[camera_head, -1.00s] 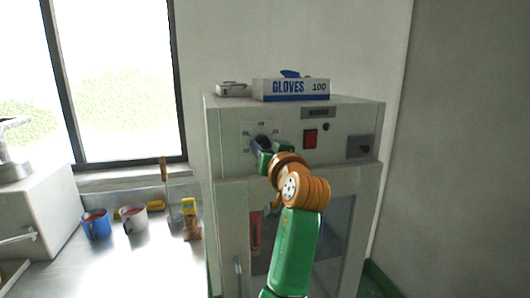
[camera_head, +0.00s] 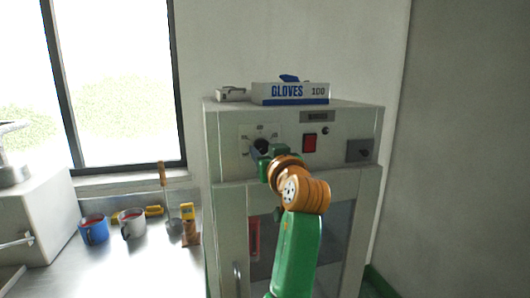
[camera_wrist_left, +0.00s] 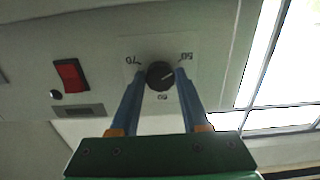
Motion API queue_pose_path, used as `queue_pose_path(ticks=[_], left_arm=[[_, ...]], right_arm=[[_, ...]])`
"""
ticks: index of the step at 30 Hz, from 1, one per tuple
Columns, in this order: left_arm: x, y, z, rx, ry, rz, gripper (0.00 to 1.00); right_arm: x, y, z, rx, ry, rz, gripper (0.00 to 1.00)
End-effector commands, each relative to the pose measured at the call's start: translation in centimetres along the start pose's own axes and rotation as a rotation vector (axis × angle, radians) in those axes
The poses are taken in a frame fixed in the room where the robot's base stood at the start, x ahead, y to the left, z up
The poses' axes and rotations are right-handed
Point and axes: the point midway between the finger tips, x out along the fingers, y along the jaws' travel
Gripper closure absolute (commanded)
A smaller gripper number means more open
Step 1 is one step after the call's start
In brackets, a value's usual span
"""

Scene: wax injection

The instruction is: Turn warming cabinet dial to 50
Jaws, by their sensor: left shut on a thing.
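The warming cabinet (camera_head: 232,210) is a pale box with a control panel on its upper front. Its black dial (camera_head: 261,146) sits on a light scale plate at the panel's left, partly hidden by my gripper. In the left wrist view the dial (camera_wrist_left: 160,75) lies between the two blue fingers, with the inverted marks 70, 60 and 50 around it. A light mark on the dial points toward the upper right, on the 50 side. My left gripper (camera_head: 264,148) is shut on the dial. My right gripper is in neither view.
A red switch (camera_head: 310,143) is right of the dial. A glove box (camera_head: 291,92) sits on the cabinet. A blue mug (camera_head: 94,230), a white mug (camera_head: 131,224) and tools stand on the counter (camera_head: 145,265) to the left.

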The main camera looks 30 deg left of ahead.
Motion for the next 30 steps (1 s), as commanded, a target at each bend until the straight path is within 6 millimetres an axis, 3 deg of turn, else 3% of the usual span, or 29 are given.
queue_pose_path(ticks=[1, 4, 13, 22, 30], left_arm=[[-0.1, 0.0, -0.4, -0.003, 0.011, 0.001, 0.48], [0.0, 0.0, -0.3, -0.002, 0.008, 0.001, 0.24], [-0.3, 0.0, 0.0, -0.001, 0.004, 0.002, 0.24], [-6.0, 0.1, 0.3, -0.005, 0.006, 0.003, 0.24], [-7.1, 0.0, -0.1, -0.001, 0.005, 0.0, 0.24]], right_arm=[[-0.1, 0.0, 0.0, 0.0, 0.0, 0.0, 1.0], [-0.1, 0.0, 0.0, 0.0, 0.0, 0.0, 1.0], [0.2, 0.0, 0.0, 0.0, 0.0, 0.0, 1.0], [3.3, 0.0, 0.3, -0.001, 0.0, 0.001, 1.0], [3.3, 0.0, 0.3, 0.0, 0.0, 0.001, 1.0]])
